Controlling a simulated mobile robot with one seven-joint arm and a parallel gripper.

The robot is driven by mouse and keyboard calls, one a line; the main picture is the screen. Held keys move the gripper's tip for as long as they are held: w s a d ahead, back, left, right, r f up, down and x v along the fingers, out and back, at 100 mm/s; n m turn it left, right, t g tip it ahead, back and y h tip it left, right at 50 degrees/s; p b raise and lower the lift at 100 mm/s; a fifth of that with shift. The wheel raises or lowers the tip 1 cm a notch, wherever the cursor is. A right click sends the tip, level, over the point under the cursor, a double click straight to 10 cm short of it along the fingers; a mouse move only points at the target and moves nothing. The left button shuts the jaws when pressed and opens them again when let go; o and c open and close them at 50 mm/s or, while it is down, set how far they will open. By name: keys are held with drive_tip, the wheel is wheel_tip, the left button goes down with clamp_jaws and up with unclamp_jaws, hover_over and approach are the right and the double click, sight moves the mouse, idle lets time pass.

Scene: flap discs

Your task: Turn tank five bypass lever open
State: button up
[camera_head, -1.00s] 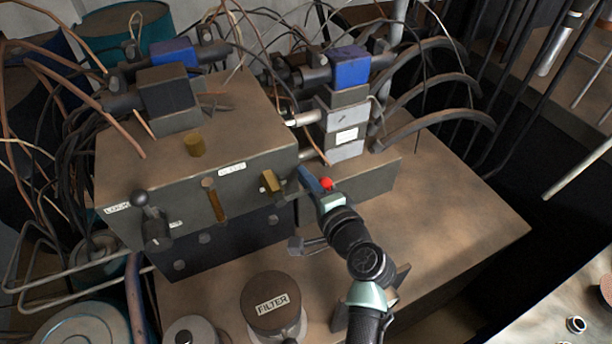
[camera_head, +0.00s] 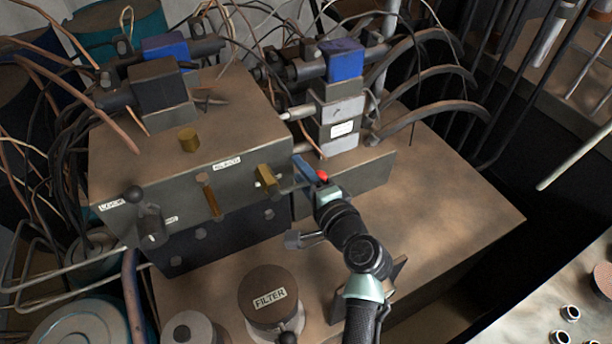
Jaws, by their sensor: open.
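A dark manifold block (camera_head: 246,138) with a brown-topped face stands left of centre. A black ball-knob lever (camera_head: 136,197) sits at the left end. My gripper (camera_head: 302,204) is open, at the end of my arm, just right of the short brass handle. I see nothing between its fingers; contact cannot be told. A small red part (camera_head: 322,176) shows near it.
Valve bodies with blue caps (camera_head: 343,60) and thick dark hoses (camera_head: 430,112) rise behind. Thin pipes run at the left. The bench top (camera_head: 455,200) is clear at right.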

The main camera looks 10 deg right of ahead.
drive_tip(key=b+v, duration=0.1)
drive_tip(key=v, duration=1.2)
drive_tip(key=shift+b, duration=0.3)
drive_tip(key=w+a+r+n+t+h, duration=0.1)
drive_tip(key=w+a+r+n+t, duration=0.15)
drive_tip(key=r, duration=0.55)
drive_tip(key=w+a+r+n+t+h, duration=0.1)
drive_tip(key=r+n, duration=0.3)
drive_tip(key=r, duration=0.4)
drive_tip(key=w+a+r+n+t, duration=0.1)
drive_tip(key=w+r+n, duration=0.15)
drive_tip(key=r, duration=0.65)
drive_tip(key=s+a+r+n+t+h, duration=0.1)
drive_tip(key=s+r+n+t, duration=0.1)
drive_tip(key=s+r, duration=0.2)
drive_tip(key=s+a+r+n+t+h, duration=0.1)
drive_tip(key=s+a+r+t, duration=0.1)
drive_tip(key=r, duration=0.9)
drive_tip(key=s+a+r+n+t, duration=0.2)
drive_tip(key=s+r+t, duration=0.2)
drive_tip(key=s+r, duration=0.2)
wheel_tip(320, 180, up, 2)
drive_tip(key=shift+s+r+n+h, duration=0.1)
drive_tip(key=shift+s+n+h, duration=0.2)
drive_tip(key=shift+h, duration=0.1)
drive_tip(key=shift+a, duration=0.25)
